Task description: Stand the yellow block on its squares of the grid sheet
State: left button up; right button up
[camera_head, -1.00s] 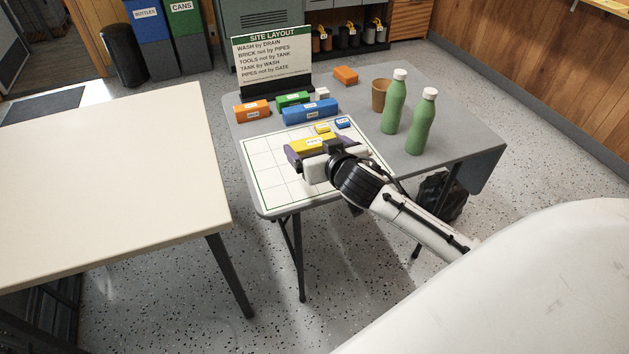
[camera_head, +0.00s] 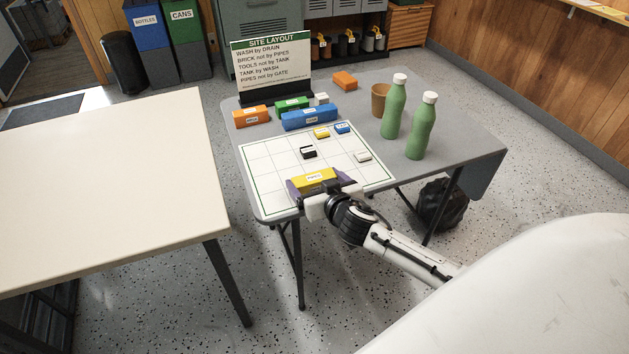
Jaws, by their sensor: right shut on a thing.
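The yellow block (camera_head: 315,177), with a white label, is in my right gripper (camera_head: 313,185) over the near edge of the grid sheet (camera_head: 268,168). The gripper is shut on it, with purple fingertips at its ends. I cannot tell whether the block touches the sheet. On the sheet are a small black-and-white piece (camera_head: 308,152), a small white piece (camera_head: 362,157), a small yellow piece (camera_head: 321,133) and a small blue piece (camera_head: 342,128). A site layout sign (camera_head: 272,65) stands behind, listing rules such as "PIPES not by GATE". My left gripper is not in view.
Behind the sheet lie an orange block (camera_head: 251,116), a green block (camera_head: 291,104), a long blue block (camera_head: 309,117), a white block (camera_head: 321,98) and another orange block (camera_head: 344,80). A brown cup (camera_head: 380,100) and two green bottles (camera_head: 394,107) (camera_head: 421,127) stand at the right.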

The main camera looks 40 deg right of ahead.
jog(key=shift+f, duration=0.2)
jog(key=o, duration=1)
jog(key=shift+r, duration=0.1)
jog(key=shift+r, duration=0.3)
jog(key=v, duration=1.1)
jog(key=s+a+f+n+g+y, duration=0.1)
jog(key=s+a+f, duration=0.4)
jog(key=s, duration=0.1)
jog(key=s+a+f+n+g+y, duration=0.2)
jog(key=s+a+f, duration=0.4)
jog(key=s+a+f+n+g+y, duration=0.1)
jog(key=s+a+f+y, duration=0.1)
jog(key=s+a+f, duration=0.3)
jog(key=shift+s+a+f+n+p, duration=0.15)
jog(key=shift+s+f+n+p, duration=0.2)
jog(key=shift+s+f, duration=0.4)
